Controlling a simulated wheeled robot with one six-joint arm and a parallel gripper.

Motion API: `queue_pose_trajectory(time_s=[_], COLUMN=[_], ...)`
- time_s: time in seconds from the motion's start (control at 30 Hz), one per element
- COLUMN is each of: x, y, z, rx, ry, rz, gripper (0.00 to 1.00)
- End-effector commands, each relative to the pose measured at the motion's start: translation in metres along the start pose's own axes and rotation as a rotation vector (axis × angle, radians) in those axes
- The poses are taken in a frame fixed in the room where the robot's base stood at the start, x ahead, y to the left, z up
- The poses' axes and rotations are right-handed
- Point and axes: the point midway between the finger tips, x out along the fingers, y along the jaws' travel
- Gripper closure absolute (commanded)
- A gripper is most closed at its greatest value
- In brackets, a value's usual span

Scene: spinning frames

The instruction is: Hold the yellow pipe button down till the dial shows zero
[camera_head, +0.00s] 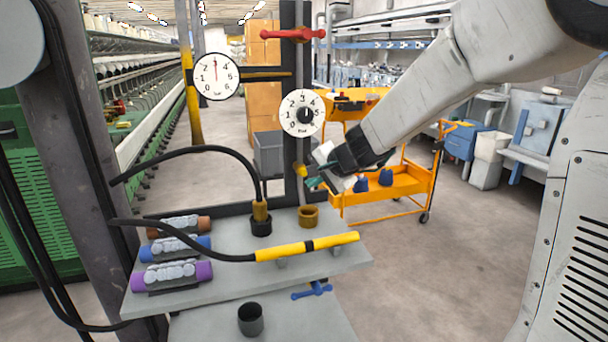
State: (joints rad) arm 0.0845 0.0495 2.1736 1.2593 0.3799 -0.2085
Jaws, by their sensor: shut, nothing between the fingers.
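A small yellow button (300,169) sits on the dark upright pipe (290,138). My gripper (314,183) is shut and empty, just right of and slightly below the button. I cannot tell whether the fingertips touch or press it. A white round dial (216,76) at upper left has a red needle pointing straight up, near 3, well away from 0. A second white numbered dial (302,113) with a black knob is on the pipe above the button.
A red valve handle (293,35) tops the pipe. A grey shelf (345,262) holds a yellow wand (307,246), a brass cup (309,217) and several bobbins. Black hoses cross the left side. An orange trolley (400,182) stands behind my gripper. Floor at right is clear.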

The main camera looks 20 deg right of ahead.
Motion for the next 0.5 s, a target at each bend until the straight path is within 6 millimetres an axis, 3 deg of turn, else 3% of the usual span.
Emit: queue_pose_trajectory(time_s=[0.2,0.5], x=[0.014,0.017], y=[-0.01,-0.013], z=[-0.01,-0.013], rx=[0.001,0.0], ry=[0.0,0.0], rz=[0.0,-0.001], gripper=[1.0,1.0])
